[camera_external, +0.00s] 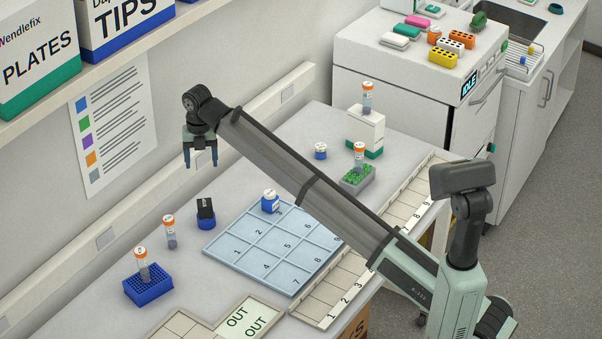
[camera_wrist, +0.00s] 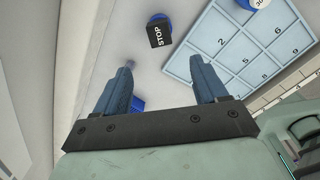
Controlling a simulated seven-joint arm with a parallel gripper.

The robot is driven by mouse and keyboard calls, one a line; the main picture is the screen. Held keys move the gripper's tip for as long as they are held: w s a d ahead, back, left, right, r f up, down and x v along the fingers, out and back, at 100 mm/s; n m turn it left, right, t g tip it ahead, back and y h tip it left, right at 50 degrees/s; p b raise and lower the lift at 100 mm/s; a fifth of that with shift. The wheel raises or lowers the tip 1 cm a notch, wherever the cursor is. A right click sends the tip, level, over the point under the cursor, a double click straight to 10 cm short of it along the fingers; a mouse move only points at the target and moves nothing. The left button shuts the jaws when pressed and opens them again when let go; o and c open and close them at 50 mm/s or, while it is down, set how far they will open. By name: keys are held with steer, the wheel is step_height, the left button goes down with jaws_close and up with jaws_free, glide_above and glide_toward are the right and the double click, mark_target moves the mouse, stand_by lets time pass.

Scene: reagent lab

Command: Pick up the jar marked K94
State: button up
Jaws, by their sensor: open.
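Two small blue jars with white lids stand on the bench. One jar (camera_external: 270,202) is on the blue numbered grid mat near its back corner, and its lid also shows at the top edge of the wrist view (camera_wrist: 254,3). The other jar (camera_external: 320,152) stands behind the mat, near the white block. The markings on both are too small to read, so I cannot tell which is K94. My gripper (camera_external: 201,161) is open and empty, raised above the bench to the left of both jars. Its fingers (camera_wrist: 162,70) point down over bare bench in the wrist view.
A black STOP block on a blue base (camera_external: 206,211) stands left of the grid mat (camera_external: 246,252). Orange-capped tubes stand in a blue rack (camera_external: 148,290), alone (camera_external: 170,234), in a green-topped rack (camera_external: 357,181) and on a white block (camera_external: 366,132). An OUT tray (camera_external: 205,327) lies in front.

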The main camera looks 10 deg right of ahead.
steer(key=w+d+f+m+t+y, duration=0.1)
steer(key=w+d+m+y, duration=0.1)
steer(key=w+d+m, duration=0.5)
steer(key=w+d+f+m+y, duration=0.1)
steer(key=w+d+m+y, duration=0.15)
steer(key=d+m, duration=0.85)
steer(key=w+d+f+m+t+y, duration=0.15)
steer(key=w+d+m, duration=0.4)
steer(key=m, duration=0.65)
steer(key=w+d+r+m+t+y, duration=0.2)
steer(key=d+m+t, duration=0.1)
steer(key=d+m, duration=1.15)
steer(key=w+d+r+m+t+y, duration=0.1)
steer(key=w+d+m+t+y, duration=0.15)
steer(key=d+m, duration=1.2)
steer(key=m, duration=0.2)
glide_toward(321, 150)
steer(key=w+a+f, duration=0.1)
steer(key=w+a, duration=0.1)
steer(key=w, duration=0.1)
steer(key=w+a+f, duration=0.1)
steer(key=shift+w+f, duration=0.3)
steer(key=shift+w, duration=0.1)
steer(key=shift+f+x, duration=0.15)
steer(key=shift+x, duration=1.2)
steer(key=shift+f+x, duration=0.15)
steer(key=shift+x, duration=1.25)
steer(key=shift+s, duration=0.2)
